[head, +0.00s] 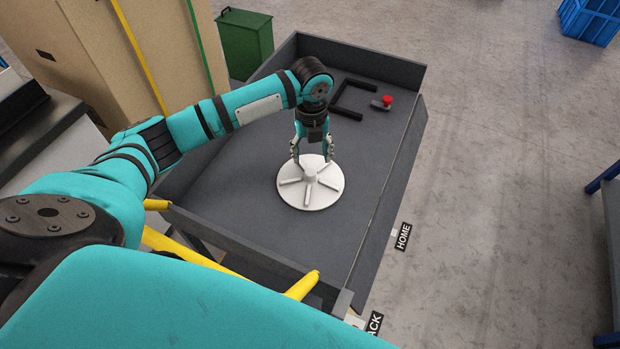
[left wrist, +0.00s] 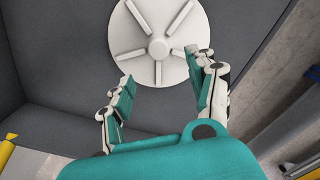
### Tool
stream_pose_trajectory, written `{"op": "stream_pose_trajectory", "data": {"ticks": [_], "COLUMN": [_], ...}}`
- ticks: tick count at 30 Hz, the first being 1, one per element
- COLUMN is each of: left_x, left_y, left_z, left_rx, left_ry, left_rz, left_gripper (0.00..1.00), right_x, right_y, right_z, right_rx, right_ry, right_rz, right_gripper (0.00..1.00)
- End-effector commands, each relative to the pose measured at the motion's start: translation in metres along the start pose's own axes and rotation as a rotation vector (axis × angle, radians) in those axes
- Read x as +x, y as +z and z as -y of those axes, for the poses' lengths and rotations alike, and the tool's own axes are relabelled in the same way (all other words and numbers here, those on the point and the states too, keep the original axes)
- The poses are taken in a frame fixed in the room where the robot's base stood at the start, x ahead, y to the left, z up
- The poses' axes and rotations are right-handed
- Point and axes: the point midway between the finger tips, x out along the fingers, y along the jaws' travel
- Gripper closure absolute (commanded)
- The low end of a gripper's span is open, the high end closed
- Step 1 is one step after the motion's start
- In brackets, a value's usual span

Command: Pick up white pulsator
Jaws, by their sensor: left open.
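The white pulsator (head: 312,190) is a round disc with raised ribs and a central hub. It lies flat on the dark grey cart top (head: 240,190). My left gripper (head: 312,162) is above the pulsator, its fingers pointing down and spread on either side of the hub. In the left wrist view the pulsator (left wrist: 160,48) is beyond the open fingertips of my left gripper (left wrist: 157,65), with its hub between them. I cannot tell whether the fingertips touch the disc. My right gripper is in neither view.
A black handle (head: 347,101) and a red button (head: 387,100) are at the cart's far end. Raised walls edge the cart. A green bin (head: 245,45) and cardboard-coloured boxes (head: 90,50) stand behind it. Open floor (head: 490,150) is to the right.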

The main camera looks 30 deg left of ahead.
Motion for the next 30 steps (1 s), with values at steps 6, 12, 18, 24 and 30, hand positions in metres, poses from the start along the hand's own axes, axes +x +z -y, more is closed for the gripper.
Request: {"op": "stream_pose_trajectory", "data": {"ticks": [6,12,18,24,30], "left_x": [0.036,0.049,0.079,0.094,0.095], "left_y": [0.000,0.000,0.000,0.001,0.001], "left_z": [0.000,0.000,0.000,0.000,0.000], "left_rx": [-0.001,0.000,0.000,0.001,0.001], "left_ry": [0.000,0.001,0.002,0.000,-0.001], "left_rz": [-0.001,-0.001,-0.002,0.001,0.001], "left_gripper": [0.42,0.42,0.42,0.42,0.42], "right_x": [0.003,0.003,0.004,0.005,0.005], "right_y": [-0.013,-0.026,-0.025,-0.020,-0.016], "right_z": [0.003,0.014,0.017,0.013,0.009], "right_rx": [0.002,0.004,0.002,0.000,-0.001], "right_ry": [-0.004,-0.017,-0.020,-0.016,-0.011], "right_rz": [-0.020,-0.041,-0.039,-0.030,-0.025], "right_gripper": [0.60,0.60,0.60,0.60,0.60]}}
